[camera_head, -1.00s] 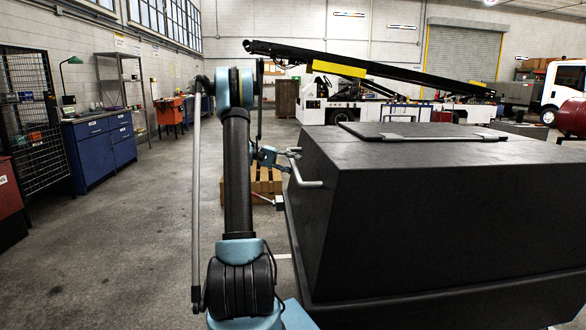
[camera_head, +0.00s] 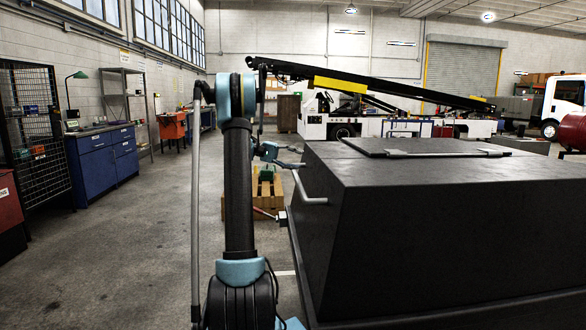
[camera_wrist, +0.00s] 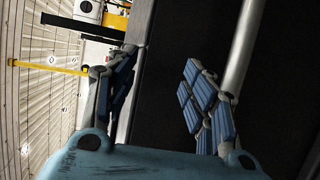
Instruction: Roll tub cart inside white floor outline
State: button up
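The tub cart is a large dark grey tub (camera_head: 440,235) with sloping sides and a flat lid, filling the right of the head view. My gripper (camera_head: 288,158) is beside that edge, close to the handle. In the wrist view my gripper (camera_wrist: 160,62) has its fingers spread, with only the dark tub wall (camera_wrist: 165,110) visible between them. The handle bar (camera_wrist: 243,45) passes to the right of the right finger, outside the gap. A short white floor line (camera_head: 285,273) shows left of the cart; the rest of the outline is hidden or out of view.
A wooden pallet (camera_head: 235,208) with a green item lies on the floor beyond my arm. Blue cabinets (camera_head: 103,160) and a wire cage line the left wall. A belt loader (camera_head: 370,85) stands at the back. The floor at left is clear.

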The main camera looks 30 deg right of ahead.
aim_at(297, 180)
jog(key=shift+s+a, duration=0.1)
jog(key=shift+s, duration=0.05)
jog(key=shift+c, duration=0.6)
jog(key=a+f+n+t+h, duration=0.2)
jog(key=a+f+n+t, duration=0.15)
jog(key=a+t, duration=0.35)
jog(key=a+f+n+t+h, duration=0.3)
jog(key=a+n+t, duration=0.1)
jog(key=a, duration=0.5)
jog(key=d+f, duration=0.1)
jog(key=d, duration=0.4)
jog(key=d+f, duration=0.1)
jog(key=d, duration=0.5)
jog(key=d+f, duration=0.1)
jog(key=d, duration=0.5)
jog(key=shift+s+d+f, duration=0.1)
jog(key=shift+f, duration=0.05)
grip_shut()
